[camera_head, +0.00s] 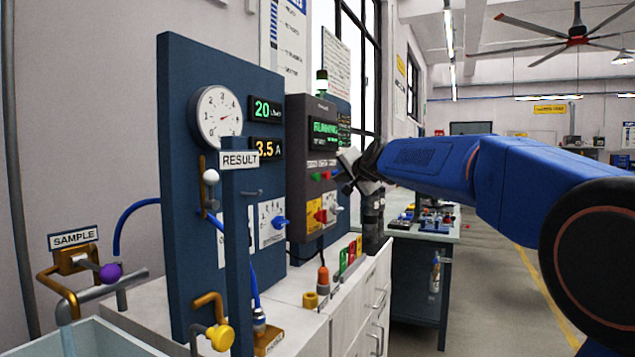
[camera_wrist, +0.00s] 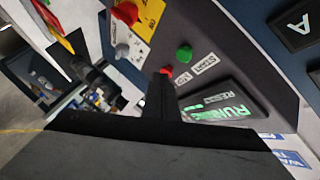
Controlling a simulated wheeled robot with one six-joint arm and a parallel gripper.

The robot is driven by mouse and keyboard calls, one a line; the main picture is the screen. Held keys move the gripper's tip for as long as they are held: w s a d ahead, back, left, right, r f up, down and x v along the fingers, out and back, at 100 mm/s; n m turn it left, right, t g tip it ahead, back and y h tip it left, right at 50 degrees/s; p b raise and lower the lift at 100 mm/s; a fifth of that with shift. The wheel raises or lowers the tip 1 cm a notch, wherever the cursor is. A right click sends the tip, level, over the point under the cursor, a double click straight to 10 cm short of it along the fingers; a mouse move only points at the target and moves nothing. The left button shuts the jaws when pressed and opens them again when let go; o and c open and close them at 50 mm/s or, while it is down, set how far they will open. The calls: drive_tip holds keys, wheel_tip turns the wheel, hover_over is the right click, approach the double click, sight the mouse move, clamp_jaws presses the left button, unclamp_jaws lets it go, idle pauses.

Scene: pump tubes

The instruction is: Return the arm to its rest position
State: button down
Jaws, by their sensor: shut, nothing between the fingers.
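My gripper (camera_head: 347,178) is at the end of my blue arm, which reaches in from the right side of the head view. It is in front of the dark control box (camera_head: 297,150), close to its green and red buttons. In the wrist view my gripper (camera_wrist: 160,88) shows as a dark shape, shut and empty, in front of the box face. The red button (camera_wrist: 166,71) and green button (camera_wrist: 184,54) are just beyond the tip. I cannot tell whether the tip touches the box. The green display (camera_wrist: 222,108) reads RUNNING.
A blue panel (camera_head: 180,120) with a round gauge (camera_head: 219,116) stands left of the box. A RESULT post (camera_head: 239,250) and pipes with a purple knob (camera_head: 110,272) are nearer. A white cabinet (camera_head: 352,300) lies below. The floor (camera_head: 495,290) at right looks clear.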

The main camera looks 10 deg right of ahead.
drive_tip(key=s+d+f+n+g+h, duration=0.1)
drive_tip(key=s+d+f+n+g, duration=0.1)
drive_tip(key=s+f, duration=1.1)
drive_tip(key=s+d+f+n+g, duration=0.1)
drive_tip(key=s+f+n+g, duration=0.3)
drive_tip(key=s+f, duration=1)
drive_tip(key=s+d+f+n+g+h, duration=0.1)
drive_tip(key=s+f, duration=1.2)
drive_tip(key=s, duration=1.4)
drive_tip(key=d+n+g, duration=0.1)
drive_tip(key=n+g, duration=0.1)
drive_tip(key=g, duration=0.1)
drive_tip(key=shift+d+f+n+h, duration=0.3)
drive_tip(key=shift+d+f, duration=0.05)
